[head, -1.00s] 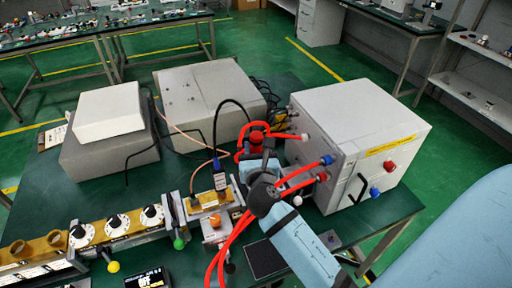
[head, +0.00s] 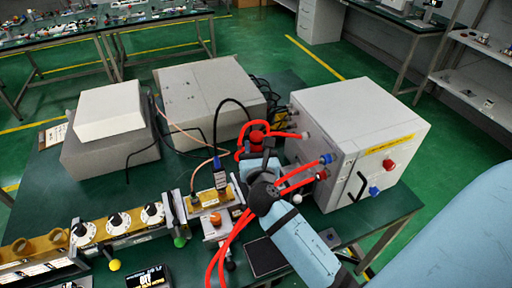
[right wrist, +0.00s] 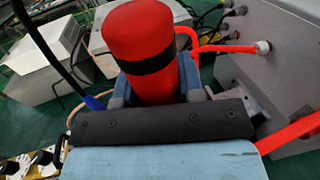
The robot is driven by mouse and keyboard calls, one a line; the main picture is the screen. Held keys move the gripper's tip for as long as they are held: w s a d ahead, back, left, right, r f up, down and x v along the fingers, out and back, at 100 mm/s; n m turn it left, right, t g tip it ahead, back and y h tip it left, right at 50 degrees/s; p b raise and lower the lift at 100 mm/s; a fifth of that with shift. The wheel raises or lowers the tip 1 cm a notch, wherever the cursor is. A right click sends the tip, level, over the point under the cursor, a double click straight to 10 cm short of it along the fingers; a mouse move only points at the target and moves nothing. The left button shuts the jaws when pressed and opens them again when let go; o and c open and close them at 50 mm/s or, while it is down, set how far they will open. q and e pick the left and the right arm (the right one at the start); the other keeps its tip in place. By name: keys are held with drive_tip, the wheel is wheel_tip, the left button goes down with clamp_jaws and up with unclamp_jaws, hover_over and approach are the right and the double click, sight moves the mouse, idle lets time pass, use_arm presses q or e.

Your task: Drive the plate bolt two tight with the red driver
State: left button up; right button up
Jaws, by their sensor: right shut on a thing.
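The red driver (head: 257,137) stands out beyond my right gripper (head: 264,164) in the head view. In the right wrist view its thick red handle with a black band (right wrist: 148,50) rises from between the fingers of my right gripper (right wrist: 155,88). The gripper is shut on the handle. The driver's tip and plate bolt two are hidden behind the gripper and wrist in the head view. A brass-coloured waveguide piece (head: 207,203) lies just left of the gripper. My left gripper is not in view.
A grey generator box (head: 345,120) stands close on the right, with red hoses (head: 298,172) running from it beside my wrist. A black cable (head: 236,101) arches near the gripper. Grey boxes (head: 205,98) stand behind. Dials (head: 118,222) line the front left.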

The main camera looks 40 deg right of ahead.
drive_tip(key=shift+f+b, duration=2.05)
drive_tip(key=shift+f, duration=0.9)
drive_tip(key=shift+p, duration=0.3)
drive_tip(key=shift+f+b, duration=0.45)
drive_tip(key=shift+f, duration=0.6)
idle(2.0)
